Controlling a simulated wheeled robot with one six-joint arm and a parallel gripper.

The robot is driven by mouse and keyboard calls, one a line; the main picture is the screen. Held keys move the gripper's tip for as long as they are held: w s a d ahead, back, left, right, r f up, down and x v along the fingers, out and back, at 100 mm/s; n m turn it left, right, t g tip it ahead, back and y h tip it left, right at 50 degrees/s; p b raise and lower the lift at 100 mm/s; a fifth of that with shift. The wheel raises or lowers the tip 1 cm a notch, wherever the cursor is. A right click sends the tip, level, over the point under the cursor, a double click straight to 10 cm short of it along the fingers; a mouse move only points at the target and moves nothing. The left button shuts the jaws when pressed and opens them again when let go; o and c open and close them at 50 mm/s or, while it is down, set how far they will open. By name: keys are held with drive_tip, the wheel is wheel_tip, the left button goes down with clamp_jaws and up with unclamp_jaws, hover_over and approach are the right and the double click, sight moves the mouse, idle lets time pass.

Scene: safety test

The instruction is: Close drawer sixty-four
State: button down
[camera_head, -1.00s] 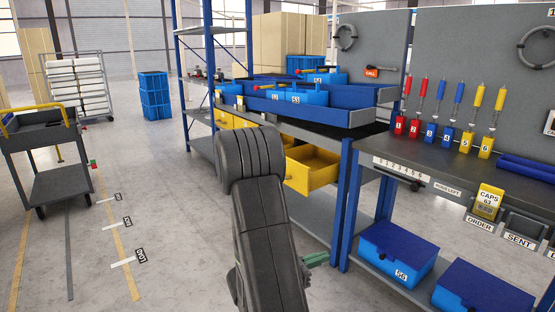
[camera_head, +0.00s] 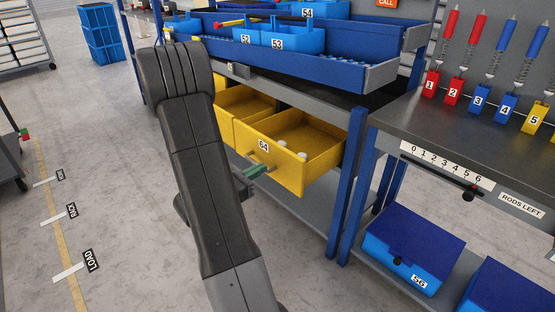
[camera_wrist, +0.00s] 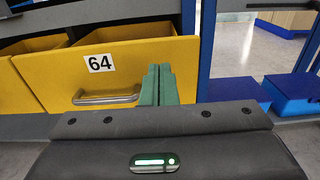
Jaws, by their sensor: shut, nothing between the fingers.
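Drawer sixty-four (camera_head: 318,167) is yellow with a white "64" label and a metal bar handle. It stands pulled out from under the blue-framed bench, with small white round items inside. Its front also shows in the wrist view (camera_wrist: 142,67), with the handle low on it. My gripper (camera_head: 257,170) has green fingers, closed together with nothing between them. In the wrist view the fingers (camera_wrist: 158,85) stand in front of the drawer front, just right of the handle. I cannot tell whether they touch it.
Another yellow drawer (camera_head: 240,104) beside it is also partly out. Blue bins (camera_head: 279,38) stand in a blue tray above. A second bench (camera_head: 455,140) with numbered holders is at right, with blue lidded boxes (camera_head: 405,248) below.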

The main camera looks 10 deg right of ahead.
sight(285, 153)
drive_tip(key=x, duration=0.4)
drive_tip(key=b+x, duration=0.1)
drive_tip(key=x, duration=0.3)
drive_tip(key=shift+w+r, duration=0.1)
drive_tip(key=shift+w, duration=0.3)
